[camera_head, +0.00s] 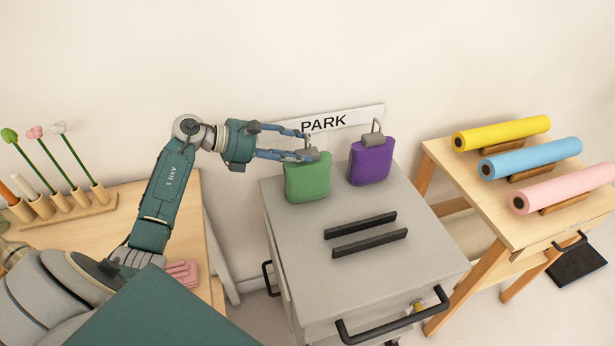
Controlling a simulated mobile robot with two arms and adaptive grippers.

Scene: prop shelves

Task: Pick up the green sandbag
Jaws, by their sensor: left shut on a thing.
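The green sandbag (308,181) is at the back left of a grey cabinet top (290,228). It looks upright, and I cannot tell whether its base touches the surface. My left gripper (308,152) reaches in from the left and is shut on the grey top piece of the green sandbag. The fingers hide part of that piece. A purple sandbag (370,162) with a wire loop on top stands just to the right, apart from the green one. My right gripper is not in view.
Two dark bars (362,234) lie on the cabinet top in front of the bags. A "PARK" sign (340,120) is behind. A wooden table (480,190) with yellow, blue and pink rolls stands right. A flower rack (65,208) is on the left table.

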